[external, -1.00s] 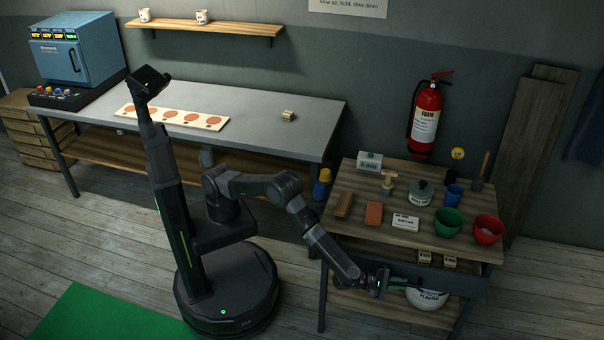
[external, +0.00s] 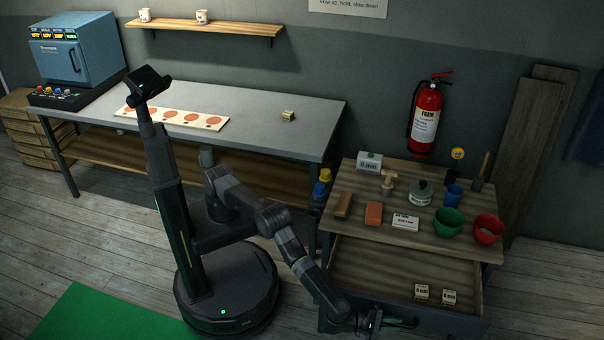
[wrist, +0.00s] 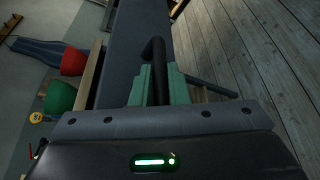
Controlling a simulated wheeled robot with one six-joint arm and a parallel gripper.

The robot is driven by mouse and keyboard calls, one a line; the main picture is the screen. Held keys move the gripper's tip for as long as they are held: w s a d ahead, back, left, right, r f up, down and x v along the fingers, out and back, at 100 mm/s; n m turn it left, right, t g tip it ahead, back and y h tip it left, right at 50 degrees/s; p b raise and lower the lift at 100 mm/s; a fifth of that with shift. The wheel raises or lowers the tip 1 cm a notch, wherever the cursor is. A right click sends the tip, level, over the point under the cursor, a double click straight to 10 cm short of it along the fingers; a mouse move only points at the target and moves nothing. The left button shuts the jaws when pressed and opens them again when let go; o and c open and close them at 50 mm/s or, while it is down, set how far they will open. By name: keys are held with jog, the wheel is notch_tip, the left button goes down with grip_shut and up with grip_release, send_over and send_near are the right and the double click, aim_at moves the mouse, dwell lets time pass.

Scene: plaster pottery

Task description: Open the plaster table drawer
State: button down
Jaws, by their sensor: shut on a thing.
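The plaster table (external: 340,215) stands at the right with its drawer (external: 385,274) pulled well out toward the front. The drawer's inside shows bare wood, with two small labelled blocks (external: 421,292) near its front. My gripper (external: 400,322) is at the drawer's front. In the wrist view, my gripper's green fingers (wrist: 154,88) are shut on the dark bar handle (wrist: 156,66) of the grey drawer front (wrist: 136,45).
A green bowl (external: 448,221), a red bowl (external: 488,229), a blue cup (external: 453,195) and several tools stand on the tabletop. A grey workbench (external: 270,100) is behind my base.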

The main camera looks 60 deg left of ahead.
jog(key=c, duration=1.4)
grip_release()
jog(key=v, duration=1.3)
jog(key=shift+s+a, duration=0.2)
jog(key=shift+s, duration=0.15)
jog(key=x, duration=1.3)
jog(key=shift+w+d, duration=0.2)
jog(key=shift+w, duration=0.15)
jog(key=shift+w+a, duration=0.1)
jog(key=shift+w, duration=0.05)
